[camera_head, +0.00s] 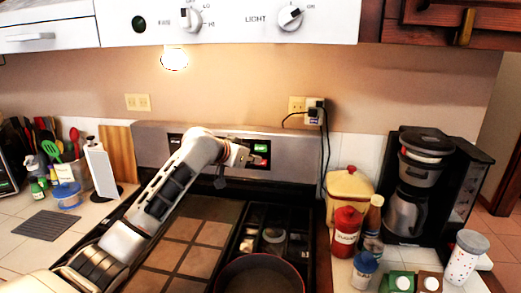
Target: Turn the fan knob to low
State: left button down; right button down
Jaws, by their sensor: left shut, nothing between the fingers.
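The fan knob (191,19) is a white dial on the white hood panel (240,32) at the top, right of the word FAN. LO is printed at its upper right and HT or HI at its lower right. Its pointer is too small to read surely. My left arm comes in from the lower left over the stove. My left gripper (258,160) is shut and empty in front of the stove's back panel, well below and to the right of the fan knob and not touching it. My right gripper is not in view.
A similar light knob (290,17) sits right of the fan knob. A lit lamp (174,59) hangs under the hood. A pan (260,277) is on the stove. Bottles and a coffee maker (420,185) stand at right. The wall space between gripper and hood is clear.

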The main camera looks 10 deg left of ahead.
aim_at(190, 21)
jog(key=k, duration=1.5)
